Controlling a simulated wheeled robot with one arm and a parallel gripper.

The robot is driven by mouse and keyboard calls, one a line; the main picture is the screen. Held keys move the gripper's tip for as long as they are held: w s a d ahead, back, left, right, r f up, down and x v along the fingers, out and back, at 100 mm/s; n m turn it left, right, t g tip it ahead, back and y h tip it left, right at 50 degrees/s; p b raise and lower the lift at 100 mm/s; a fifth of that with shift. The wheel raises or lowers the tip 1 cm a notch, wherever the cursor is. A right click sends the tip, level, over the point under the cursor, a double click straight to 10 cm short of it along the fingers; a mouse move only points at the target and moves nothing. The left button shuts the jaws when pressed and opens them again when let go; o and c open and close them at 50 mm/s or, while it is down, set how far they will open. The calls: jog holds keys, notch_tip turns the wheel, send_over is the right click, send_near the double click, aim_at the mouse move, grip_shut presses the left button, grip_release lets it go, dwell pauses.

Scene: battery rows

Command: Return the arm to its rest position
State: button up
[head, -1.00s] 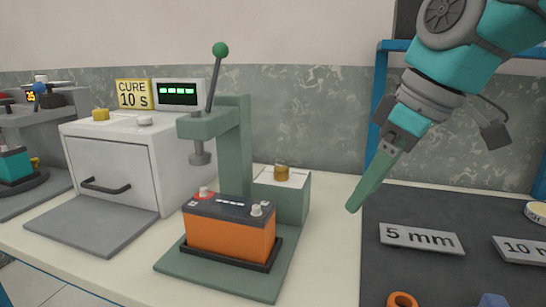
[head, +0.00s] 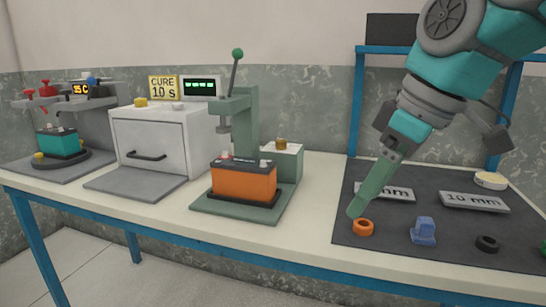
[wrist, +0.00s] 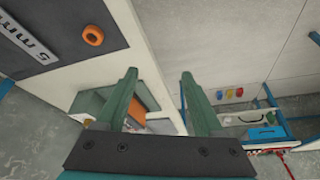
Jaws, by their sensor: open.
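My gripper (head: 358,210) hangs from my teal arm on the right of the head view, fingers pointing down and left. In the picture its tips overlap the dark mat just above an orange ring (head: 363,228). In the wrist view my gripper (wrist: 163,75) shows two green fingers spread apart with nothing between them. The orange ring also shows on the mat in the wrist view (wrist: 93,36), apart from the fingers.
An orange battery (head: 244,181) sits on a green lever press (head: 240,115). Left are a white oven (head: 160,140) and a teal battery (head: 58,144). The dark mat (head: 400,240) holds label plates, a blue part (head: 423,231) and a black ring (head: 487,243). A blue-framed shelf (head: 357,100) stands behind.

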jog(key=s+f+m+g+h, duration=0.1)
jog(key=s+f+m, duration=0.2)
jog(key=f, duration=0.8)
jog(key=s+d+f+m+g+h, duration=0.1)
jog(key=s+f+m+g, duration=0.1)
jog(key=s+f, duration=0.6)
jog(key=s+f+m+g+h, duration=0.1)
jog(key=s+f+m, duration=0.4)
jog(key=f, duration=0.9)
jog(key=shift+s+d+g, duration=0.15)
jog(key=shift+d+g, duration=0.15)
jog(key=shift+d, duration=0.05)
